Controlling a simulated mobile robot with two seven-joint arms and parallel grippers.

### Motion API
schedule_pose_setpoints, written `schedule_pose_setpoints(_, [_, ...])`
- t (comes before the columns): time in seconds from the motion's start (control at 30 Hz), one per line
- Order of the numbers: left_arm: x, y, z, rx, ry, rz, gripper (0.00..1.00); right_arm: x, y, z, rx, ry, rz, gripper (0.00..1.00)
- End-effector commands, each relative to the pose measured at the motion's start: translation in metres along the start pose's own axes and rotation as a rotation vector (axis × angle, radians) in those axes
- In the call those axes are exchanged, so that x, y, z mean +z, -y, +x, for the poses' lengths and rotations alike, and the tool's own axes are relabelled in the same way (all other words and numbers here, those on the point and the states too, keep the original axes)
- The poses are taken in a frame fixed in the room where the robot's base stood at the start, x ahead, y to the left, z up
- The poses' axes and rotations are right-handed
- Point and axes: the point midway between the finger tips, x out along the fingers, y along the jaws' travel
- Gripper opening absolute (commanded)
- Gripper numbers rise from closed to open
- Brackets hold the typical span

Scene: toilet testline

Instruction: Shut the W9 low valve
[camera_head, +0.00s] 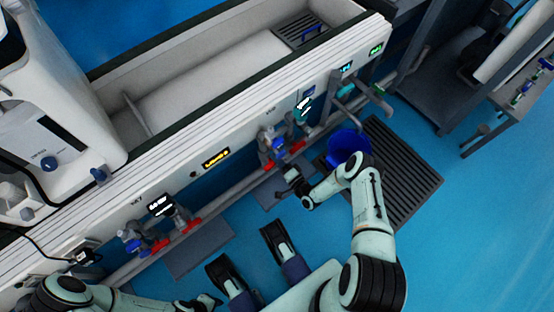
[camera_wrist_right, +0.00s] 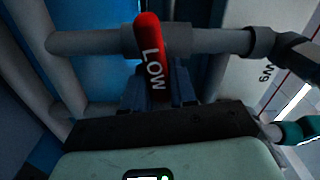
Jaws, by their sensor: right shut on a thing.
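The low valve has a red handle marked LOW (camera_wrist_right: 150,50), seen in the right wrist view on a grey horizontal pipe (camera_wrist_right: 210,41). A W9 marking (camera_wrist_right: 268,72) shows on the white panel to its right. My right gripper (camera_wrist_right: 158,88) is shut on the lower part of this handle; its blue-grey fingers sit around it. In the head view my right gripper (camera_head: 290,174) is at the pipework below the bench front, close to red handles (camera_head: 282,161). My left gripper (camera_head: 211,301) is low at the bottom edge, away from the valves, small and partly cut off.
A blue bucket (camera_head: 346,146) stands on a dark floor grate (camera_head: 405,170) beside my right arm. Another valve group with red handles (camera_head: 160,245) is at the lower left. The white bench front (camera_head: 230,140) runs diagonally behind the pipes.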

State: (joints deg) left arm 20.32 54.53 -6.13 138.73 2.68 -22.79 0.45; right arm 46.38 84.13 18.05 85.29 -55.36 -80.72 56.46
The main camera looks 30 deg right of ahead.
Motion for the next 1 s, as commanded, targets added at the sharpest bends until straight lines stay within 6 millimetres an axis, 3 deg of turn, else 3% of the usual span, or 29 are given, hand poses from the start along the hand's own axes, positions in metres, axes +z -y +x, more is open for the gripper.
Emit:
schedule_pose_setpoints(0.33, [0.0000, -0.0001, 0.0000, 0.000, 0.000, 0.000, 0.43, 0.0013, -0.0043, -0.0012, 0.002, 0.001, 0.164, 0.00])
schedule_pose_setpoints(0.93, [-0.0002, -0.0002, 0.0000, 0.000, -0.001, 0.000, 0.43, 0.0021, -0.0048, -0.0012, 0.002, 0.003, 0.201, 0.00])
schedule_pose_setpoints(0.97, [-0.0002, -0.0002, 0.0000, 0.000, -0.001, 0.000, 0.43, 0.0021, -0.0048, -0.0012, 0.002, 0.003, 0.201, 0.33])
schedule_pose_setpoints(1.0, [-0.0001, -0.0002, 0.0000, 0.000, -0.001, 0.000, 0.43, 0.0020, -0.0048, -0.0011, 0.002, 0.003, 0.200, 0.46])
